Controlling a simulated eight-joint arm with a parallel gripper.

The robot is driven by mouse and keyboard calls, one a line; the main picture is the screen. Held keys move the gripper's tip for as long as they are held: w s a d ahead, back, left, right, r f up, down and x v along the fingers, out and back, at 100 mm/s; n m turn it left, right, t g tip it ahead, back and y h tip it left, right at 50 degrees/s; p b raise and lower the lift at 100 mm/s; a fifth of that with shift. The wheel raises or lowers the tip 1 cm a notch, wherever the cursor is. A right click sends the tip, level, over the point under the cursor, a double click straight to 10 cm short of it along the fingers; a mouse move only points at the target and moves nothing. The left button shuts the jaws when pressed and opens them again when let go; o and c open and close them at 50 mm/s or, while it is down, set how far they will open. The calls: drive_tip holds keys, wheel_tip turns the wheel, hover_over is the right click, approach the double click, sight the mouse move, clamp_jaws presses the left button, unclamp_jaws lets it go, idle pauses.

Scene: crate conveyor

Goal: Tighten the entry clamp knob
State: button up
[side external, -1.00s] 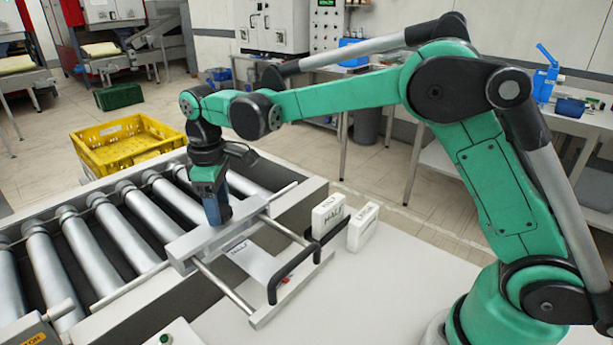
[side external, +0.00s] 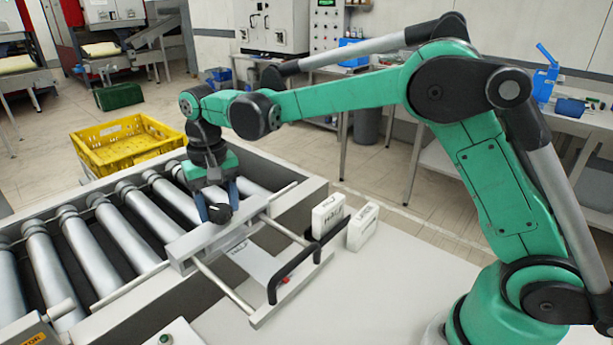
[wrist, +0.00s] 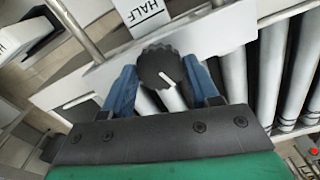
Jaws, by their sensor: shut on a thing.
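The entry clamp knob is a black ribbed knob with a white pointer line; it shows in the wrist view (wrist: 158,68) and in the side view (side external: 219,213). It sits on the grey clamp bar (side external: 185,245) at the edge of the roller conveyor. My gripper (side external: 217,205) is over the knob with its blue fingers pointing down. In the wrist view my gripper (wrist: 163,80) has one finger on each side of the knob, shut on it. The pointer line slants in the wrist view.
The conveyor rollers (side external: 95,250) run beside the clamp. A black handle (side external: 292,275) stands on the sliding frame. Two white labelled blocks, one marked HALF (side external: 328,217) and another (side external: 363,227), stand at right. A yellow crate (side external: 125,145) is at the back left.

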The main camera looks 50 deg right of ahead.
sight(220, 209)
drive_tip(key=m, duration=0.3)
drive_tip(key=shift+m, duration=0.5)
drive_tip(key=o, duration=1.3)
drive_tip(key=shift+r, duration=0.1)
drive_tip(key=shift+r, duration=2.75)
